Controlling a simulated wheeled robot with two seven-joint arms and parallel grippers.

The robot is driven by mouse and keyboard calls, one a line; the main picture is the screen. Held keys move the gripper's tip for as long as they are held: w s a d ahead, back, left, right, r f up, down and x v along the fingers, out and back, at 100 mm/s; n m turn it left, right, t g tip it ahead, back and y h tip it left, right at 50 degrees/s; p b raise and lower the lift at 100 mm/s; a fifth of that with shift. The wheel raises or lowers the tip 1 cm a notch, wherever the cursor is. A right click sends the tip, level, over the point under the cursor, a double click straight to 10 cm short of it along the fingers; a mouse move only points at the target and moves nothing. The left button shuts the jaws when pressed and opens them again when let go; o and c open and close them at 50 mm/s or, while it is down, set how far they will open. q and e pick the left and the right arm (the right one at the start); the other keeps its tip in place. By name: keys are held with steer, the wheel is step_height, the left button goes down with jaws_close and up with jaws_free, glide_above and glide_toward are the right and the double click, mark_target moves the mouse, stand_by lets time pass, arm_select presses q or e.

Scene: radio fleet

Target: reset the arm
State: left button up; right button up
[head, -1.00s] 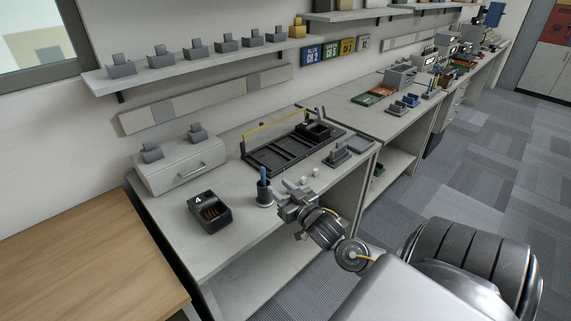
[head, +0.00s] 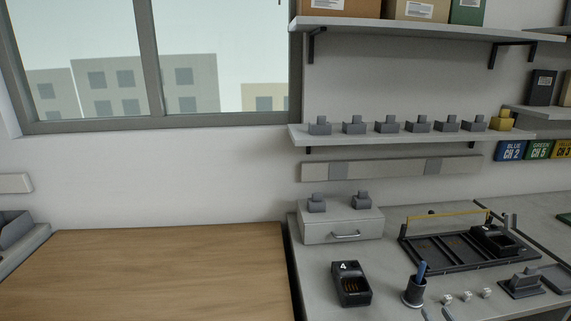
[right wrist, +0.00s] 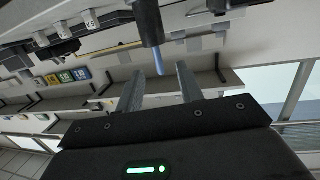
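My right gripper (right wrist: 160,70) is open in the right wrist view, with its two grey fingers apart and nothing between them. A dark cup (right wrist: 149,22) holding a blue pen-like stick (right wrist: 159,56) shows beyond the fingertips. In the head view, the cup (head: 413,294) stands on the grey bench with the blue stick (head: 422,270) upright in it. Only a little of my right gripper shows at the bottom edge, close to the cup. My left gripper is not in view.
A black charger marked 4 (head: 351,287) stands left of the cup. Small white cubes (head: 467,296) lie to its right. A black tray (head: 430,262) and a drawer box (head: 342,225) are behind. The wooden table (head: 150,275) at left is clear.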

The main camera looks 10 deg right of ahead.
steer(key=s+a+f+n+g+y, duration=0.1)
steer(key=s+a+f+n+g, duration=0.1)
steer(key=s+a+f+g, duration=0.65)
steer(key=s+a+f+n+g+y, duration=0.2)
steer(key=s+a+f+g, duration=0.35)
steer(key=s+a, duration=0.6)
steer(key=s+d+f, duration=0.1)
steer(key=s+f, duration=0.1)
steer(key=f, duration=1.1)
steer(key=s+d+f, duration=0.1)
steer(key=s+f, duration=0.1)
steer(key=f, duration=1.1)
steer(key=s+d+f+g, duration=0.1)
steer(key=s+d+f, duration=0.2)
steer(key=s+f, duration=1.2)
steer(key=shift+s+f, duration=0.25)
steer(key=shift+s, duration=0.25)
steer(key=shift+d, duration=0.1)
